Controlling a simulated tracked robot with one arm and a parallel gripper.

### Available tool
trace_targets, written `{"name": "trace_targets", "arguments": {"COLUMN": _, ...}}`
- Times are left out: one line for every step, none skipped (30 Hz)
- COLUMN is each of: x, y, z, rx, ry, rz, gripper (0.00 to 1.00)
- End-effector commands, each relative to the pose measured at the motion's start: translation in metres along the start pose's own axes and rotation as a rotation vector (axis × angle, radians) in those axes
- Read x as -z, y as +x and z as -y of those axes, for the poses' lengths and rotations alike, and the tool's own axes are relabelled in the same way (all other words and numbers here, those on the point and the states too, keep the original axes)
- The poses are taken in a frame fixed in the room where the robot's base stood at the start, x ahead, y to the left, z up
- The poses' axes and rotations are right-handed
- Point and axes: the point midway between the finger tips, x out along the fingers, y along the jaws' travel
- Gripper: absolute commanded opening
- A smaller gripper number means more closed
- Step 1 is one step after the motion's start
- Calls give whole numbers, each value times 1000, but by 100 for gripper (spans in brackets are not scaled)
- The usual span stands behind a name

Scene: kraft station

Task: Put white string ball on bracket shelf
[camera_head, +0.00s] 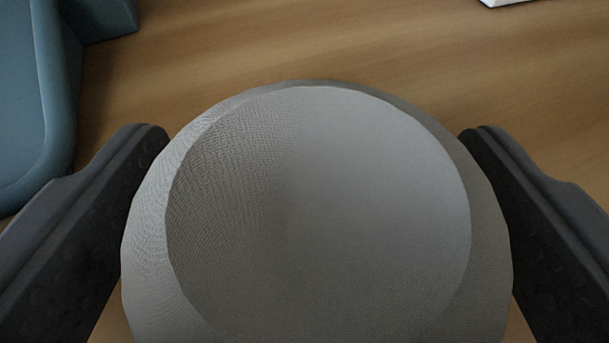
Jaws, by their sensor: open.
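The white string ball (318,215) fills the lower middle of the view, greyish white with fine thread texture and a flat round face toward the camera. My gripper (313,135) is open, with one dark finger on each side of the ball. The fingers are very close to its sides; I cannot tell whether they touch it. The ball's lower edge is cut off by the frame. I do not see the bracket shelf.
The ball is over a brown wooden surface (330,40). A blue-grey tray-like object (55,75) stands at the upper left, near the left finger. A small white object (505,2) shows at the top right edge. The wood behind the ball is clear.

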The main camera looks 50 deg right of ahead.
Motion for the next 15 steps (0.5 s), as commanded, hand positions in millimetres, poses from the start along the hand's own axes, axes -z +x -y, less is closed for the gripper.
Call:
{"name": "trace_targets", "arguments": {"x": 4, "y": -11, "z": 2, "rx": 3, "ry": 0, "rz": -3, "gripper": 79}}
{"name": "trace_targets", "arguments": {"x": 4, "y": -17, "z": 2, "rx": 3, "ry": 0, "rz": -4, "gripper": 79}}
{"name": "trace_targets", "arguments": {"x": 2, "y": -24, "z": 1, "rx": 3, "ry": -1, "rz": -3, "gripper": 79}}
{"name": "trace_targets", "arguments": {"x": 0, "y": -29, "z": 1, "rx": 2, "ry": -1, "rz": -2, "gripper": 79}}
{"name": "trace_targets", "arguments": {"x": -1, "y": -35, "z": 1, "rx": 2, "ry": -2, "rz": -2, "gripper": 79}}
{"name": "trace_targets", "arguments": {"x": -3, "y": -42, "z": 1, "rx": 3, "ry": -2, "rz": -1, "gripper": 79}}
{"name": "trace_targets", "arguments": {"x": -4, "y": -47, "z": 1, "rx": 3, "ry": -1, "rz": -1, "gripper": 79}}
{"name": "trace_targets", "arguments": {"x": -3, "y": -53, "z": 1, "rx": 4, "ry": -1, "rz": -1, "gripper": 79}}
{"name": "trace_targets", "arguments": {"x": -3, "y": -60, "z": 1, "rx": 3, "ry": -1, "rz": 0, "gripper": 79}}
{"name": "trace_targets", "arguments": {"x": -3, "y": -66, "z": 0, "rx": 3, "ry": -1, "rz": 0, "gripper": 79}}
{"name": "trace_targets", "arguments": {"x": -3, "y": -71, "z": 1, "rx": 3, "ry": 0, "rz": -1, "gripper": 79}}
{"name": "trace_targets", "arguments": {"x": -3, "y": -78, "z": 1, "rx": 3, "ry": 0, "rz": -1, "gripper": 79}}
{"name": "trace_targets", "arguments": {"x": -3, "y": -84, "z": 1, "rx": 3, "ry": 0, "rz": -2, "gripper": 79}}
{"name": "trace_targets", "arguments": {"x": -3, "y": -89, "z": 1, "rx": 4, "ry": 0, "rz": -2, "gripper": 79}}
{"name": "trace_targets", "arguments": {"x": -4, "y": -95, "z": 1, "rx": 3, "ry": -1, "rz": -2, "gripper": 79}}
